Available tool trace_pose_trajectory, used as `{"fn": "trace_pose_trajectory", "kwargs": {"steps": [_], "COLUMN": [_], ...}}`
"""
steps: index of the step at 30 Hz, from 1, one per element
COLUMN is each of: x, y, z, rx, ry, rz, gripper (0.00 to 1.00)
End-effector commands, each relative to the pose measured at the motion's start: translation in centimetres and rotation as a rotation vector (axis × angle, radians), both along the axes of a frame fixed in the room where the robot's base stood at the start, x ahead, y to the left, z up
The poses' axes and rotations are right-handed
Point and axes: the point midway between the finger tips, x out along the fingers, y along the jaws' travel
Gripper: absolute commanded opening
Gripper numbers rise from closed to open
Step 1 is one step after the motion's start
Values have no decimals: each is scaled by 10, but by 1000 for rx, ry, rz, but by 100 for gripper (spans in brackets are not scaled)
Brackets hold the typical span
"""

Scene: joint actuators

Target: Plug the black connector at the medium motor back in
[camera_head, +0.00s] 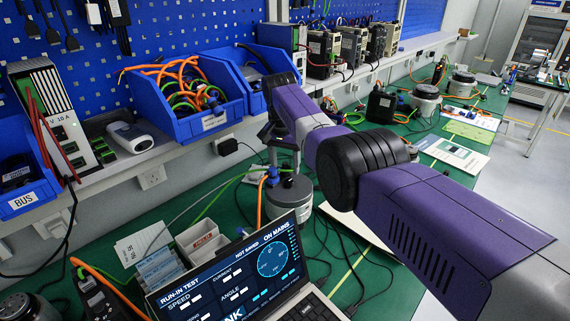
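A grey round motor (290,197) stands on the green bench below my wrist. A blue connector (271,176) with an orange cable sits at its upper left side. I cannot tell for sure that this is the medium motor. My gripper (273,158) hangs above and just behind this motor, partly covered by my purple arm. Its fingers are too small and dark to tell open from shut, or whether they hold anything. I cannot single out the black connector; dark cables run around the motor and under my arm.
A laptop (240,285) stands in front, with small white trays (197,238) behind it. Blue bins (211,118) and drives line the shelf. Other motors stand at the back right (425,98) and front left (25,308). A black box (381,106) stands behind my arm. Loose cables cross the bench.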

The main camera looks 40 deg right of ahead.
Motion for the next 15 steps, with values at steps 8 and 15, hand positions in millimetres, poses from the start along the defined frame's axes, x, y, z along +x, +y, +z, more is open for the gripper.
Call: {"fn": "trace_pose_trajectory", "kwargs": {"steps": [8, 15], "x": [0, -3], "y": [1, 5], "z": [8, 42], "rx": [-1, -1], "ry": [-2, -3], "rz": [0, 0], "gripper": [54, 54]}}
